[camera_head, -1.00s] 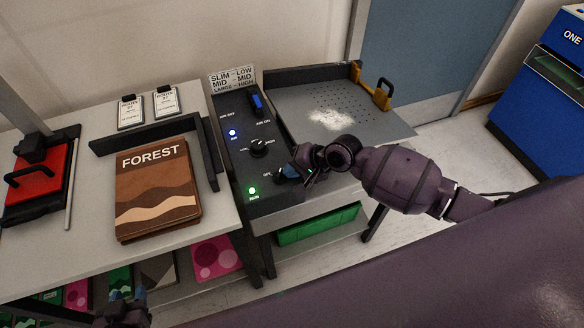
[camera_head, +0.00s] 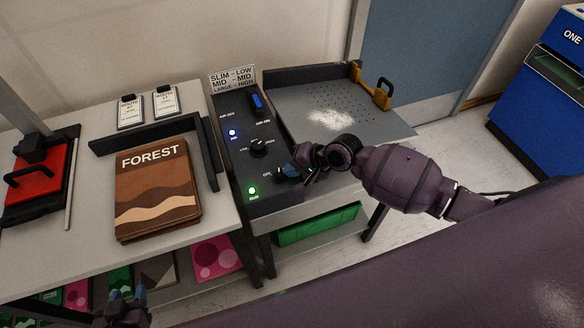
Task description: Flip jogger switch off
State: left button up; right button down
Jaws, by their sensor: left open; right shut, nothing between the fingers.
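The dark control panel (camera_head: 240,196) stands between the left table and the perforated tray. The jogger switch (camera_head: 279,175) is a dark knob near the panel's front, beside an "OFF" label, partly hidden by my gripper. My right gripper (camera_head: 287,173) is shut and empty, its blue tips at the knob; I cannot tell if they touch it. The green run light (camera_head: 252,191) is lit. A speed knob (camera_head: 258,150), a lit blue light (camera_head: 232,132) and a blue air switch (camera_head: 256,103) sit further back. My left gripper (camera_head: 127,296) is open and empty at the lower left, below the table's front.
A brown FOREST book (camera_head: 157,190) lies on the left table. A red device (camera_head: 38,178) stands left of it. The perforated jogger tray (camera_head: 350,105) has a yellow clamp (camera_head: 376,92). A green box (camera_head: 318,226) sits below. A blue bin (camera_head: 545,100) stands at the right.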

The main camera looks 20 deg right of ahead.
jog(key=shift+w+a+r, duration=0.1)
jog(key=shift+a, duration=0.05)
jog(key=shift+s+a+p, duration=0.35)
jog(key=shift+s+p, duration=0.25)
jog(key=shift+p, duration=0.15)
pick_arm(q)
jog(key=shift+r, duration=0.85)
pick_arm(e)
jog(key=shift+s+a, duration=0.15)
jog(key=shift+s, duration=0.1)
